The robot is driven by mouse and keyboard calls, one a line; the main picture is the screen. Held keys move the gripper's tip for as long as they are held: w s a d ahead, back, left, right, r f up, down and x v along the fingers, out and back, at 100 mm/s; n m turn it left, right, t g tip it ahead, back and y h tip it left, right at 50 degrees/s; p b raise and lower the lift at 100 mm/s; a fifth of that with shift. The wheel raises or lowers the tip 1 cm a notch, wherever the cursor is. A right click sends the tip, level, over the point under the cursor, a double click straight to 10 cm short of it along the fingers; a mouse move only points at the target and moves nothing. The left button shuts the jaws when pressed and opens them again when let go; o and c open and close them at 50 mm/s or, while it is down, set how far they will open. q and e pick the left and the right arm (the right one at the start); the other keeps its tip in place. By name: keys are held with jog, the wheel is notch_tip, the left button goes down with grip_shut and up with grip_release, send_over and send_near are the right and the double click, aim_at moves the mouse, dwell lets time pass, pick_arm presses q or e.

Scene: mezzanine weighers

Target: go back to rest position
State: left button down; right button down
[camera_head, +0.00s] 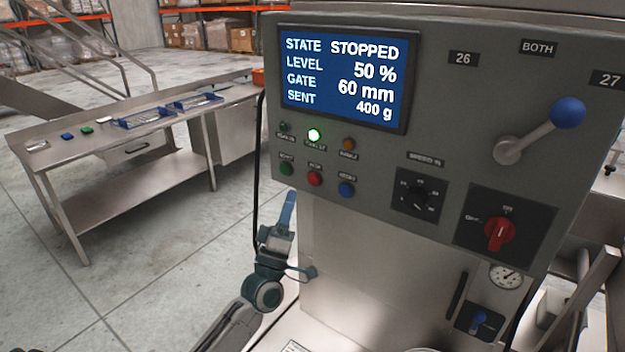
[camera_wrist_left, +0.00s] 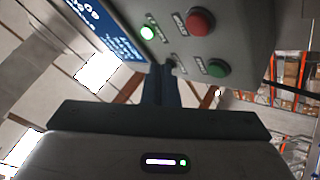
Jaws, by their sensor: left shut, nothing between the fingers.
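My left gripper (camera_head: 289,200) points upward just below the left edge of the grey control panel (camera_head: 440,110). It is shut and empty, with its blue fingers together. In the left wrist view its fingers (camera_wrist_left: 162,82) also show closed, close to the panel's buttons. A green button (camera_head: 286,168), a red button (camera_head: 315,179) and a blue button (camera_head: 346,190) sit above and to the right of the gripper. The screen (camera_head: 343,80) reads STOPPED, level 50 %, gate 60 mm, sent 400 g. A green lamp (camera_head: 314,135) is lit. My right gripper does not show.
The panel also carries a blue-knobbed lever (camera_head: 567,113), a black dial (camera_head: 418,198) and a red switch (camera_head: 499,234). A steel bench (camera_head: 110,155) with blue trays (camera_head: 143,118) stands at the left. The floor (camera_head: 150,255) between bench and machine is clear.

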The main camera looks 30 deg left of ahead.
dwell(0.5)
pick_arm(q)
notch_tip(320, 180, down, 41)
jog(key=a+m+g+h+b, duration=0.1)
jog(key=m+g+h+b, duration=0.15)
jog(key=m+g, duration=0.6)
jog(key=s+f+g, duration=0.2)
jog(key=s+f, duration=0.2)
jog(key=f, duration=0.3)
jog(key=s+f+m+g+b, duration=0.1)
jog(key=s+f+g, duration=0.25)
jog(key=f, duration=0.45)
jog(key=s+f+g, duration=0.2)
jog(key=s+f, duration=0.3)
jog(key=f, duration=0.2)
jog(key=s+d+f+m+g, duration=0.1)
jog(key=s+d+f+g, duration=0.1)
jog(key=s+f, duration=0.5)
jog(key=s+d+f+m+g+b, duration=0.1)
jog(key=s+f+g, duration=0.3)
jog(key=s, duration=1.3)
jog(key=s+d+f+m+g+b, duration=0.1)
jog(key=s+d+f+m+g, duration=0.1)
jog(key=s+f, duration=0.8)
jog(key=shift+s+d+f+m+g, duration=0.25)
jog(key=shift+s+d+m+g, duration=0.15)
jog(key=shift+s+g, duration=0.6)
jog(key=c, duration=2.1)
grip_release()
jog(key=shift+s, duration=0.15)
